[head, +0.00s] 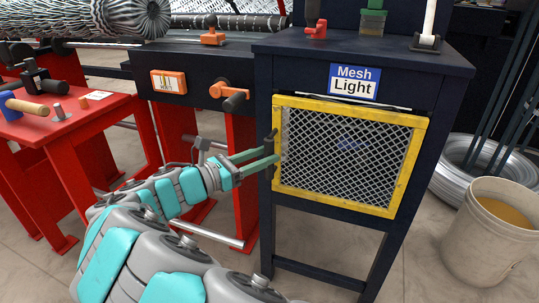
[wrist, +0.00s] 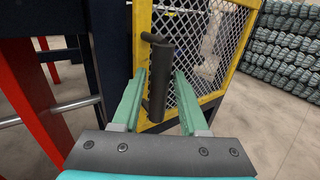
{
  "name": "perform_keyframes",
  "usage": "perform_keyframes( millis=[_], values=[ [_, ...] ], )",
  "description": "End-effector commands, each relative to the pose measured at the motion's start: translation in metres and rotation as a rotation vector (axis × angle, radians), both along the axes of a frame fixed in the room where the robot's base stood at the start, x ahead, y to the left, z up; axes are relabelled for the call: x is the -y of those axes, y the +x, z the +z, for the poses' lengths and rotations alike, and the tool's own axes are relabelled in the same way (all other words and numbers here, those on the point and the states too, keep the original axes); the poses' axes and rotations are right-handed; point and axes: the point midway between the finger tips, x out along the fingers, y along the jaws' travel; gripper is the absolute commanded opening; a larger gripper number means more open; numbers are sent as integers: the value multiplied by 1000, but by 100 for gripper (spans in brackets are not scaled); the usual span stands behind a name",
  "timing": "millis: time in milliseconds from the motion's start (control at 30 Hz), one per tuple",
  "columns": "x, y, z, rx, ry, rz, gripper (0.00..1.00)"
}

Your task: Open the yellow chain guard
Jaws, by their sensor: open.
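The yellow chain guard (head: 349,208) is a yellow frame around a wire mesh panel on the front of a dark blue cabinet. It looks closed against the cabinet. It also shows in the wrist view (wrist: 142,40). A dark cylindrical handle (wrist: 158,80) stands upright at the guard's left edge. My gripper (head: 277,154) is at that left edge, by the handle. In the wrist view its two green fingers (wrist: 162,77) are open, one on each side of the handle. I cannot tell whether either finger touches it.
A "Mesh Light" sign (head: 354,82) is on the cabinet above the guard. A red table (head: 100,120) with tools stands at left. A white bucket (head: 487,235) and a wire coil (head: 462,185) stand on the floor at right. The floor before the guard looks clear.

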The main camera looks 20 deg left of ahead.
Motion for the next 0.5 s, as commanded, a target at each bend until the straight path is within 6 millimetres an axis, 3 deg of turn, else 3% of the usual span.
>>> perform_keyframes(
  millis=[133, 400, 500],
  values=[
    [11, 12, 0, 1, 0, -4, 43],
    [13, 15, 0, 0, 0, -2, 43],
    [13, 15, 0, 1, 1, -2, 33]
  ],
)
